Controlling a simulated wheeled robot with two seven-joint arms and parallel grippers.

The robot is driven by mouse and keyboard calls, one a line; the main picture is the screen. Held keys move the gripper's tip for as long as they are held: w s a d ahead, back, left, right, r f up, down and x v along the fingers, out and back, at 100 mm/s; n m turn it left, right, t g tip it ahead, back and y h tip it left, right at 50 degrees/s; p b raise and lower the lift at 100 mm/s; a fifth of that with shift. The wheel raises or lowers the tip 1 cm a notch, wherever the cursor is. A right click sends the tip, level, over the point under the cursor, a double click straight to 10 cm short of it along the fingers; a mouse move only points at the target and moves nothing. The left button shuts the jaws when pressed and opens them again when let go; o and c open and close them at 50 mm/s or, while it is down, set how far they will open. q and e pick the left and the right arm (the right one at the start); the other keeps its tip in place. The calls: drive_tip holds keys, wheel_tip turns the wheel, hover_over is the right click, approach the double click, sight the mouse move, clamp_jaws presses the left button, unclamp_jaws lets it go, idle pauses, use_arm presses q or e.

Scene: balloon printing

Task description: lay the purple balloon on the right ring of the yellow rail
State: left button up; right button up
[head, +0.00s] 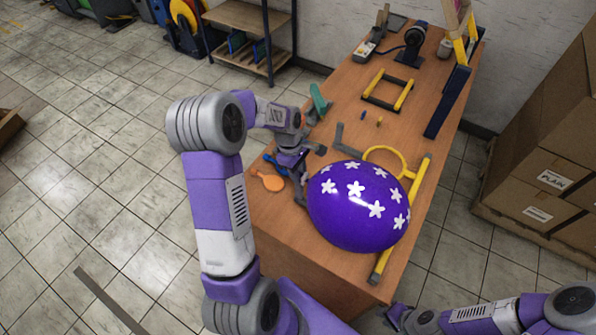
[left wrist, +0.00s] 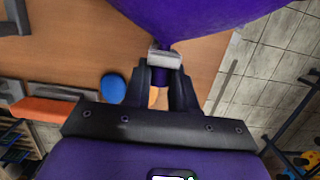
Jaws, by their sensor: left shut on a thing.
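The purple balloon (head: 352,222) is inflated, with white flowers. It is over the near part of the table and hides part of the yellow rail (head: 421,180). One yellow ring (head: 403,158) shows beyond the balloon; any other ring is hidden. My left gripper (head: 303,192) is at the balloon's left side. In the left wrist view my left gripper (left wrist: 167,72) is shut on the neck of the purple balloon (left wrist: 185,15), by a pale band. I cannot tell whether the balloon touches the rail. My right gripper (head: 392,317) is low at the bottom right, its jaws unclear.
A yellow and black frame (head: 388,92) and a black machine (head: 413,38) stand farther back. Cardboard boxes (head: 555,150) are at the right.

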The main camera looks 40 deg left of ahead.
use_arm(q)
drive_tip(key=shift+d+f, duration=0.1)
drive_tip(key=shift+d, duration=0.05)
drive_tip(key=o, duration=1)
drive_tip(key=r, duration=0.2)
drive_tip(key=a+r, duration=0.1)
drive_tip(key=r, duration=0.4)
drive_tip(key=shift+a+r, duration=0.25)
drive_tip(key=shift+s, duration=0.1)
idle(0.3)
